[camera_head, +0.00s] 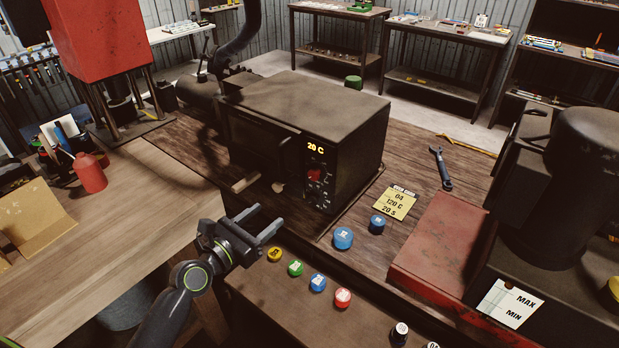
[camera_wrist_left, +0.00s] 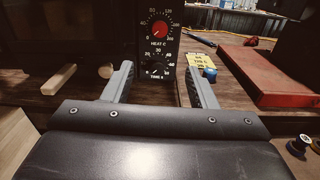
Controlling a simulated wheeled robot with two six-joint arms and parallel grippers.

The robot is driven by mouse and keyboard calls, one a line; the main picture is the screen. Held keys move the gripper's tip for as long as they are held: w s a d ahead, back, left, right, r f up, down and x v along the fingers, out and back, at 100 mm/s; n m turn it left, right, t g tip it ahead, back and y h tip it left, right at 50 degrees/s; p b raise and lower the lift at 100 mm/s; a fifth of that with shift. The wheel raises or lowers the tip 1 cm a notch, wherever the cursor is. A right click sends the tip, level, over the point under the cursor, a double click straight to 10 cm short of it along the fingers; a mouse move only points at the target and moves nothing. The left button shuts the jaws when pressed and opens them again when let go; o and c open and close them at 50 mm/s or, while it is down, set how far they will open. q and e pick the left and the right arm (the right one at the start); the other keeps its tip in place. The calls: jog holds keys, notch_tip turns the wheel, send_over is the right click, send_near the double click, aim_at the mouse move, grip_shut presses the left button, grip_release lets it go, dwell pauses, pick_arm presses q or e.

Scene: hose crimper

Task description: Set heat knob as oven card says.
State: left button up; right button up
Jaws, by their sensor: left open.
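The dark oven (camera_head: 305,125) stands on the wooden bench in the head view, its display reading 20 C. The red heat knob (camera_wrist_left: 160,28) shows in the left wrist view on a dial marked HEAT C, with the black TIME S knob (camera_wrist_left: 157,69) below it. The yellow oven card (camera_head: 395,203) lies on the bench right of the oven and reads 04, 120 C, 20 S. My left gripper (camera_head: 272,222) is open and empty, in front of the oven and apart from it. The heat knob stands beyond its fingers. My right gripper is not in view.
Blue caps (camera_head: 343,238) stand near the card, and several coloured caps (camera_head: 295,267) line the lower front ledge. A wrench (camera_head: 441,167) lies behind the card. A red block-like base (camera_head: 440,240) and a dark machine stand at right. A wooden handle (camera_wrist_left: 58,79) projects left of the dials.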

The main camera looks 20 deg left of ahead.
aim_at(312, 177)
pick_arm(q)
jog(key=x, duration=1.7)
jog(key=shift+w+d+r, duration=0.1)
jog(key=shift+w+r, duration=0.15)
jog(key=c, duration=1)
jog(key=shift+o, duration=0.2)
